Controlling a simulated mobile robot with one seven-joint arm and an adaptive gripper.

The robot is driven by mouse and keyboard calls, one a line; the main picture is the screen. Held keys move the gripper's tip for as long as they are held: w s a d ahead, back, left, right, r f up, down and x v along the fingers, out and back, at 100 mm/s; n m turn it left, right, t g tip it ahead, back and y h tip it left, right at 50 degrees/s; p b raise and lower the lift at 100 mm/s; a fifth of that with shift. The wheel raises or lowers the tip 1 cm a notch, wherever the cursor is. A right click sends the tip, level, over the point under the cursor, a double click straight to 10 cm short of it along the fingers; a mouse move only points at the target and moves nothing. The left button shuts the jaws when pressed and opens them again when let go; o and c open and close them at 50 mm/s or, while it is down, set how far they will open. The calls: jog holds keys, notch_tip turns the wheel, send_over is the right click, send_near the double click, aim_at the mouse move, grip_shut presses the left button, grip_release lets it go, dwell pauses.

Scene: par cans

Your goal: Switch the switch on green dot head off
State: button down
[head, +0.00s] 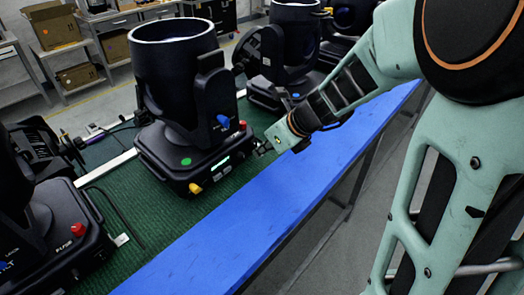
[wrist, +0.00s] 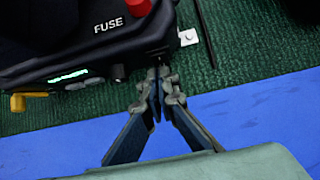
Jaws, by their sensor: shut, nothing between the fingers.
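The head with the green dot (head: 186,161) is a black stage light (head: 172,75) standing on its base in the middle left of the head view. Its front side has a yellow part (head: 195,188), a small lit display (head: 220,163) and a red knob (head: 242,124). In the wrist view, the base shows the yellow part (wrist: 17,102), the lit display (wrist: 67,76), small pale buttons (wrist: 95,81) and a red knob (wrist: 139,7) beside the word FUSE. My gripper (head: 262,148) is shut and empty at the base's right front corner; its fingertips (wrist: 157,76) overlap the base edge. I cannot tell whether they touch.
More black lights stand at the front left (head: 75,235) and behind (head: 292,50) on green matting (head: 150,225). A blue strip (head: 245,215) runs along the front edge. A pale tab (wrist: 188,37) lies beside the base. Shelves with boxes (head: 55,25) stand behind.

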jog(key=shift+w+f+b, duration=0.15)
jog(key=shift+f+b, duration=0.35)
jog(key=shift+b, duration=0.6)
jog(key=shift+a+r, duration=0.1)
jog(key=shift+r, duration=0.25)
jog(key=shift+r+p, duration=0.9)
jog(key=shift+p, duration=0.1)
